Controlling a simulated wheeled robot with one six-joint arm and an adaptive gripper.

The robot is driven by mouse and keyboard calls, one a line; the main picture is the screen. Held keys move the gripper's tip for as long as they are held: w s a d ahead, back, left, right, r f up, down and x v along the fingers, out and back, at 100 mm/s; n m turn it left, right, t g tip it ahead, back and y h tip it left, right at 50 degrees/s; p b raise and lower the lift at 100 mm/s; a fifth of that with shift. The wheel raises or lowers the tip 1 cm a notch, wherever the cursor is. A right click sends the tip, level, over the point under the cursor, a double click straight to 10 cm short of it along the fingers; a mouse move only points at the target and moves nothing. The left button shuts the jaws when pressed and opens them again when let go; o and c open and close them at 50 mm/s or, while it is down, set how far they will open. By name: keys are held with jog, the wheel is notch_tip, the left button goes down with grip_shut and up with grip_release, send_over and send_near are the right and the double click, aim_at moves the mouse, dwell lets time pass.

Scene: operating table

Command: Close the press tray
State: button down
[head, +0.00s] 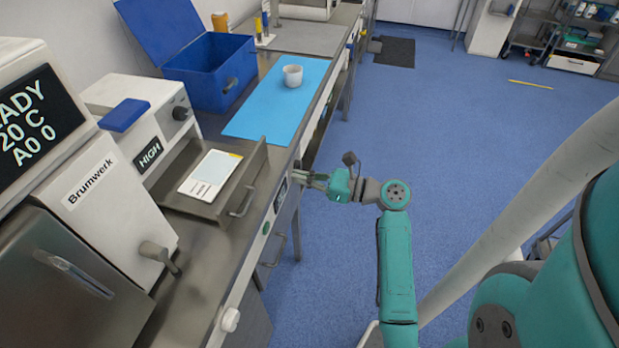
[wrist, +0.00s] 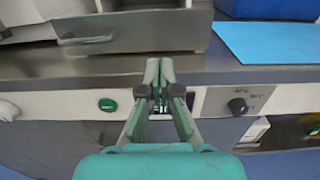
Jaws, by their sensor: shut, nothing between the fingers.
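The press tray (head: 254,179) is a grey metal drawer sticking out of the white press marked HIGH (head: 150,150), over the steel counter. A bar handle (head: 243,203) is on the tray's front. In the wrist view the tray front (wrist: 150,32) and its handle (wrist: 85,40) are at upper left, ahead of the fingers. My gripper (head: 305,178) is shut and empty at the counter's front edge, apart from the tray; it also shows in the wrist view (wrist: 160,72).
A blue mat (head: 262,112) with a white cup (head: 292,76) lies beyond the tray, near an open blue box (head: 212,75). A grey machine with a lever (head: 160,257) stands nearer. The counter front carries a green button (wrist: 107,105) and a black knob (wrist: 237,106).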

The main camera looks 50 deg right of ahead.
aim_at(255, 168)
jog(key=x, duration=0.9)
jog(key=shift+w+a, duration=0.15)
jog(key=shift+w, duration=0.15)
jog(key=x, duration=0.4)
jog(key=shift+w, duration=0.15)
